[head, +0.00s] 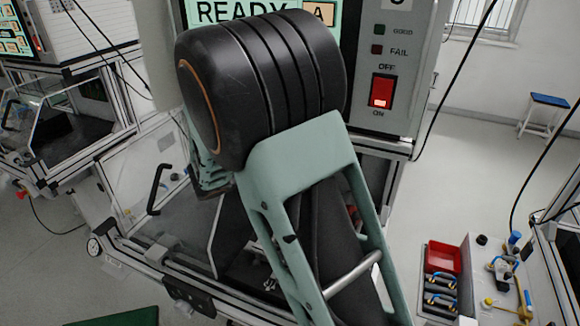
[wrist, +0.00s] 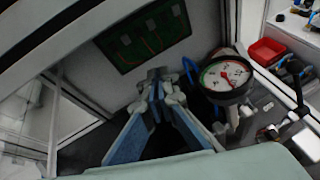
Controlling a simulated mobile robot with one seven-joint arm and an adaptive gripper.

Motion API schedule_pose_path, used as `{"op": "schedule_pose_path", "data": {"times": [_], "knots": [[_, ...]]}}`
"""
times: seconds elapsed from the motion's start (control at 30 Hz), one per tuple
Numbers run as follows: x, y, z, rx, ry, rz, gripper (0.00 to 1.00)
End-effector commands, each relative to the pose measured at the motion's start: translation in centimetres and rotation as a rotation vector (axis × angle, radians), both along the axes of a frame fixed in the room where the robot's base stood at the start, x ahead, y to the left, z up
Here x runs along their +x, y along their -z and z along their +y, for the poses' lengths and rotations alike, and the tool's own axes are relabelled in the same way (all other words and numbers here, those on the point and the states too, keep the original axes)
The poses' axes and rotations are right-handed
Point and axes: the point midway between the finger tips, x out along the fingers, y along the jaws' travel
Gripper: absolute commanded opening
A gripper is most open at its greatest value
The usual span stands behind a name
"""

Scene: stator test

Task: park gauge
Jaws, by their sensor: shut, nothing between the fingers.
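The gauge (wrist: 225,76) shows in the wrist view as a round white dial with a dark rim, green and red marks and a red needle. It is just right of my gripper (wrist: 158,76), with a visible gap between them. What carries the gauge from below is partly hidden. My gripper's fingers are together at the tips, with nothing between them. In the head view my own arm covers the gripper and the gauge.
A green circuit board (wrist: 146,38) is on the panel beyond my fingertips. The tester's panel has a red switch (head: 382,91) and a screen (head: 222,12) reading READY. A clear door with a black handle (head: 158,189) is at left. A red bin (head: 443,257) sits on the right-hand bench.

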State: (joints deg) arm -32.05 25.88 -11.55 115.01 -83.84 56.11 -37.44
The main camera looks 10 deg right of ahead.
Motion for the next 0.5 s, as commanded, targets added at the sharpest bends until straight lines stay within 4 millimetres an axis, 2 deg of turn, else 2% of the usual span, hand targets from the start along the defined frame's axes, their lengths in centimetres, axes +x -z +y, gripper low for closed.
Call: {"op": "schedule_pose_path", "data": {"times": [0.5], "knots": [[-0.20,-0.18,0.36,0.000,-0.002,-0.001,0.00]]}}
